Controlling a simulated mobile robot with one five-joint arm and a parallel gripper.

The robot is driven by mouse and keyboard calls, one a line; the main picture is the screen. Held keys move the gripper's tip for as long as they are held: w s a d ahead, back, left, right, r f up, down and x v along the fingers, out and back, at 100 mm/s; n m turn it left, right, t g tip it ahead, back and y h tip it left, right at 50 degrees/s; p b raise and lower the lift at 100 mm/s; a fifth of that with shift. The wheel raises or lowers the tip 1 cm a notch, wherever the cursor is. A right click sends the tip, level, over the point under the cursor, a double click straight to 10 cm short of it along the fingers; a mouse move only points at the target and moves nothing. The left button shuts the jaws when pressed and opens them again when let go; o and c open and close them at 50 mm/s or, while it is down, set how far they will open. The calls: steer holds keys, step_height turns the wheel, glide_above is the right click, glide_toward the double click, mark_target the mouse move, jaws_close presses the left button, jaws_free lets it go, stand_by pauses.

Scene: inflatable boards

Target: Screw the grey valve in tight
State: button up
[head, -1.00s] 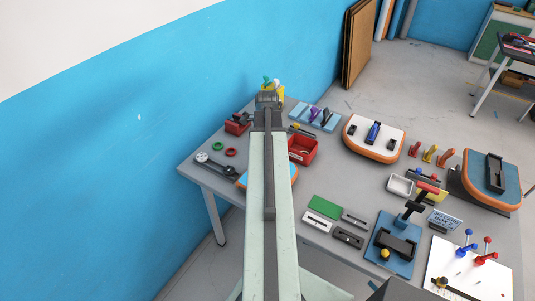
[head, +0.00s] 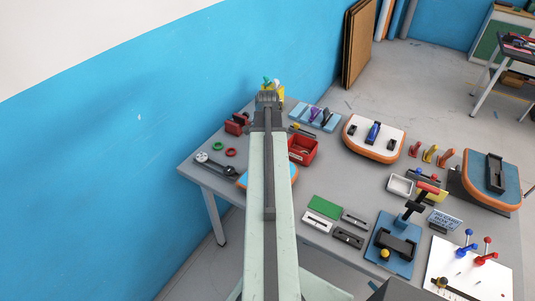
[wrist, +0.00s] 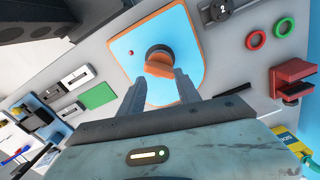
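A blue-topped board with an orange rim (wrist: 193,30) lies below my gripper in the wrist view. On it stands a round dark grey valve (wrist: 158,50) with an orange part on the side facing my gripper. My gripper (wrist: 160,80) is open, one finger on each side of the orange part, with gaps visible. I cannot tell how deep the fingertips reach. In the head view the board (head: 243,180) shows only at its edges beside my arm, and the valve is hidden. A small red dot (wrist: 130,53) marks the board.
A red ring (wrist: 257,40), a green ring (wrist: 284,29) and a red clamp (wrist: 291,80) lie near the board. A red bin (head: 303,150) stands right of my arm. A green plate (head: 324,207) and a larger white-and-orange board (head: 360,147) lie farther right. A blue wall borders the table.

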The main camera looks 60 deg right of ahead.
steer(key=n, duration=0.4)
stand_by(0.3)
steer(key=shift+n, duration=2.1)
steer(key=n, duration=0.3)
steer(key=shift+n, duration=0.4)
